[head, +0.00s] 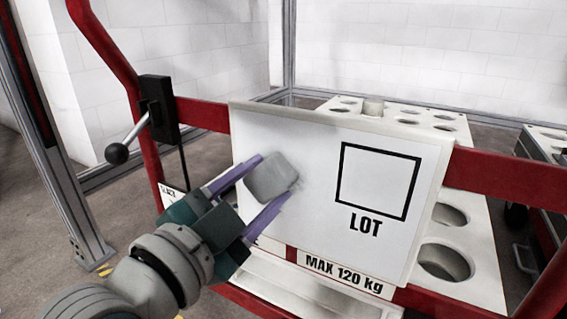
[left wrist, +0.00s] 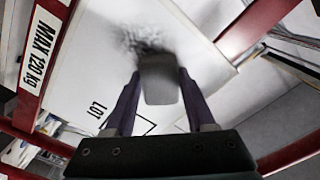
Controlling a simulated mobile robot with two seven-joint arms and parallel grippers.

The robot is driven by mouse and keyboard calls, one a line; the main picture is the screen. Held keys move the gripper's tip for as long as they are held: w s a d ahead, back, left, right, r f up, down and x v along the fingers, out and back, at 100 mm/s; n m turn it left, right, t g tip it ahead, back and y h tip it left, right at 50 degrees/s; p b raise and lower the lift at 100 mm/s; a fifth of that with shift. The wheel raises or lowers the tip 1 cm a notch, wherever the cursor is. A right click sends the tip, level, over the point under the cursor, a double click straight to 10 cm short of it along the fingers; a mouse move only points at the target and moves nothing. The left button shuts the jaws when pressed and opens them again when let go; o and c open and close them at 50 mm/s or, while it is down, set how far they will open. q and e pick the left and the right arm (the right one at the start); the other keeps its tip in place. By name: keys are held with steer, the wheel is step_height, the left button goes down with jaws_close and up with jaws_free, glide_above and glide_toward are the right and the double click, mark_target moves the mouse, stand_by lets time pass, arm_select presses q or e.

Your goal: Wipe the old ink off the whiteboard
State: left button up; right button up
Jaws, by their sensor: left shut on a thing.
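The whiteboard (head: 315,150) is a white panel on a red frame, with a black square outline and the word LOT on its right part. My left gripper (head: 268,183) is shut on a grey eraser (head: 271,177), with purple fingers on either side of it. The eraser is at the left part of the board, and I cannot tell whether it is touching. In the left wrist view the eraser (left wrist: 158,80) sits between the fingers, and a dark ink smudge (left wrist: 143,40) shows on the board just beyond it. My right gripper is not in view.
A red frame rail (head: 510,184) runs behind the board, with a black lever (head: 118,152) at its left. A white rack with round holes (head: 465,240) stands behind. A shallow white tray (head: 310,288) is below the board.

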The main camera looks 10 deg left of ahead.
mark_target(283, 193)
arm_select(q)
steer(key=shift+s+d, duration=0.2)
steer(key=shift+d, duration=0.3)
steer(key=shift+s+d, duration=0.2)
steer(key=shift+d, duration=0.3)
steer(key=shift+s+d+r+p, duration=0.1)
steer(key=shift+d+p, duration=0.35)
steer(key=shift+s+d, duration=0.35)
steer(key=shift+d, duration=0.5)
steer(key=shift+s+a+p, duration=0.1)
steer(key=shift+s+p, duration=0.15)
steer(key=shift+p, duration=0.3)
steer(key=p+v, duration=0.2)
steer(key=v, duration=0.3)
steer(key=shift+s+a+p, duration=0.1)
steer(key=shift+s+p, duration=0.05)
steer(key=shift+p, duration=0.25)
